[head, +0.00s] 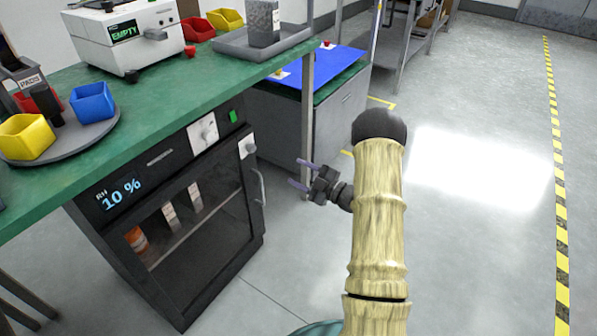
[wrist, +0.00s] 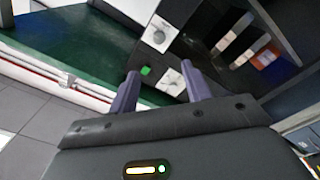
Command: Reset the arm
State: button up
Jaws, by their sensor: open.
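My gripper (head: 301,174) is at the end of my arm, in the middle of the head view. Its two purple fingers are apart with nothing between them, pointing left toward the dry cabinet (head: 172,262). In the wrist view my gripper (wrist: 160,84) also shows two spread, empty fingers. The cabinet's front, with a green light and white dial plates, shows beyond them. My gripper is in free air in front of the cabinet's handle side, apart from it.
The green bench (head: 180,102) above the cabinet carries a white machine reading EMPTY (head: 125,35), a grey tray (head: 230,42) and a round turntable (head: 80,140) with yellow and blue bins. A bench leg (head: 307,120) stands close behind my gripper. Open floor (head: 480,250) lies to the right.

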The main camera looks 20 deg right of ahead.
jog(key=shift+w+r, duration=0.1)
jog(key=s+a+r+m+g+h, duration=0.3)
jog(key=s+a+m+g+h, duration=0.15)
jog(key=s, duration=0.45)
jog(key=s+a+r+m+g+h, duration=0.2)
jog(key=s+a+m+g+h, duration=0.15)
jog(key=s+m, duration=0.4)
jog(key=s+a+r+m+g+h, duration=0.3)
jog(key=s+m+g, duration=0.1)
jog(key=s, duration=0.6)
notch_tip(320, 180, up, 37)
jog(key=p, duration=3.7)
jog(key=shift+d+f+p, duration=0.15)
jog(key=shift+d+p, duration=0.15)
jog(key=shift+p, duration=0.05)
jog(key=shift+f, duration=0.1)
